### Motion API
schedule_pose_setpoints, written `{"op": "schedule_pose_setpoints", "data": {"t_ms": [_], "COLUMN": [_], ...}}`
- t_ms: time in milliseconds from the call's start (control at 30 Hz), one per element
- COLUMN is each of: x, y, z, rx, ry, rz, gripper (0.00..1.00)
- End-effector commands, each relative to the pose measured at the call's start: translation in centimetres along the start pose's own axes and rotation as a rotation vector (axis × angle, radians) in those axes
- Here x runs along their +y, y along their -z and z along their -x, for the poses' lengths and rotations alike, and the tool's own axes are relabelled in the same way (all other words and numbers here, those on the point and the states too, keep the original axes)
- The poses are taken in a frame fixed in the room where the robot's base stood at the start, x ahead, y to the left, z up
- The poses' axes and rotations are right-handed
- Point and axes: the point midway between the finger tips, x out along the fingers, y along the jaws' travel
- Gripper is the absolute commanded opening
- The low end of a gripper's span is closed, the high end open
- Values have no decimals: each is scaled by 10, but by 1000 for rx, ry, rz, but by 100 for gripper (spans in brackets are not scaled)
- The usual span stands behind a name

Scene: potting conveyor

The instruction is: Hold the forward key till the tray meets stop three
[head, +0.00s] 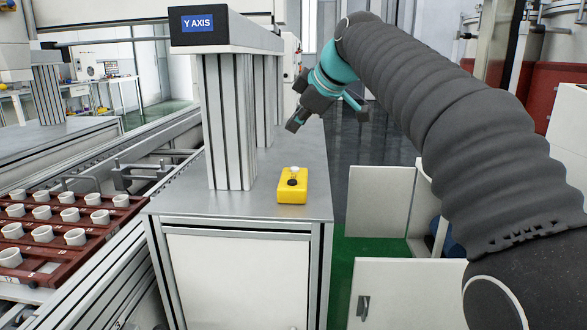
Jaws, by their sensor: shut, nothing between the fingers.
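A yellow key box (292,186) with a white key and a black key on top sits on the grey metal cabinet top. My gripper (294,124) is shut and empty. It hangs above and behind the box, apart from it, pointing down and left. A red-brown tray (78,250) with rows of white cups lies on the conveyor at the left. Its left part is cut off by the picture edge. Metal brackets stand by the conveyor rail beyond the tray, but I cannot tell which is stop three, or whether the tray touches any stop.
Grey upright posts (228,125) carry a beam with a "Y AXIS" sign (197,23) left of the box. The conveyor rail (115,245) runs along the cabinet's left side. White panels (410,290) stand at the lower right. The cabinet top around the box is clear.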

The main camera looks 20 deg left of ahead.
Motion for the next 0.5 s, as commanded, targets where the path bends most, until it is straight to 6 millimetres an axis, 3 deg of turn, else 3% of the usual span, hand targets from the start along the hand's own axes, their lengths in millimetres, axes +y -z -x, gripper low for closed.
{"op": "schedule_pose_setpoints", "data": {"t_ms": [200,500], "x": [-18,-31], "y": [-18,-31], "z": [-25,-42], "rx": [0,0], "ry": [0,-2], "rz": [0,0], "gripper": [0,0]}}
